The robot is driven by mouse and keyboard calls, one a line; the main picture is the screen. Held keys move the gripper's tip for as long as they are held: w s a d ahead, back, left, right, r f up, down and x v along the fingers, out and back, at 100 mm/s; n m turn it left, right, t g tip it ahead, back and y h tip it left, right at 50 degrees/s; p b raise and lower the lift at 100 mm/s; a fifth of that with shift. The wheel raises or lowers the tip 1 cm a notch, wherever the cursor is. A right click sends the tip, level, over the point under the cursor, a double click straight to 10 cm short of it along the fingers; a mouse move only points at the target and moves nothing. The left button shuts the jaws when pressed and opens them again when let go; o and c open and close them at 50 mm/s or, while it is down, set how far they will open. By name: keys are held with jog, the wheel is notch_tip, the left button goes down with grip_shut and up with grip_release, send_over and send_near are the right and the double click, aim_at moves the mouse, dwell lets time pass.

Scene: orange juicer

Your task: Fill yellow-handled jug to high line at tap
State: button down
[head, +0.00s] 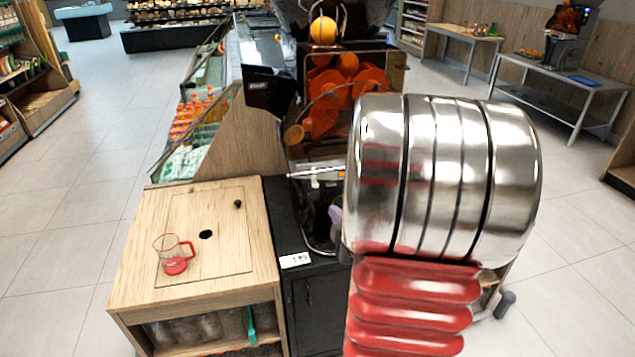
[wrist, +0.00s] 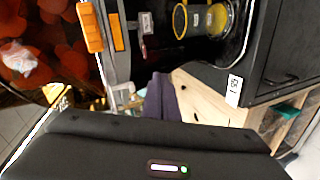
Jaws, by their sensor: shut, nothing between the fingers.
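My gripper (wrist: 160,95) has purple fingers, shut and empty, in the wrist view. In the head view part of it (head: 335,214) shows beside the juicer's front, mostly behind my arm. The juicer (head: 325,95) holds oranges behind a clear front. In the wrist view an orange lever-like part (wrist: 90,27), possibly the tap, is at upper left. A round yellow vessel (wrist: 217,18) and a yellow-rimmed dark ring (wrist: 180,20) are at the top; I cannot tell whether either is the yellow-handled jug. No yellow handle, high line or flowing juice is clearly visible.
A clear jug with a red handle and base (head: 175,258) stands on the wooden counter (head: 140,290), left of the juicer. The counter has a dark hole (head: 206,235) and a small dark knob (head: 238,204). A price tag (head: 295,260) is on the black cabinet's edge.

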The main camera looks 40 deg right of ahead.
jog(key=s+d+f+n+t+h, duration=0.1)
jog(key=s+d+f+n+t, duration=0.1)
jog(key=s+d, duration=0.3)
jog(key=s+t, duration=0.1)
jog(key=s, duration=0.2)
jog(key=shift+s+n+h, duration=0.3)
jog(key=shift+h, duration=0.1)
jog(key=shift+w, duration=0.1)
jog(key=x, duration=1.3)
jog(key=shift+w+d, duration=0.15)
jog(key=shift+w, duration=0.2)
jog(key=shift+w+d+f, duration=0.35)
jog(key=shift+w+f, duration=0.25)
dwell(4.4)
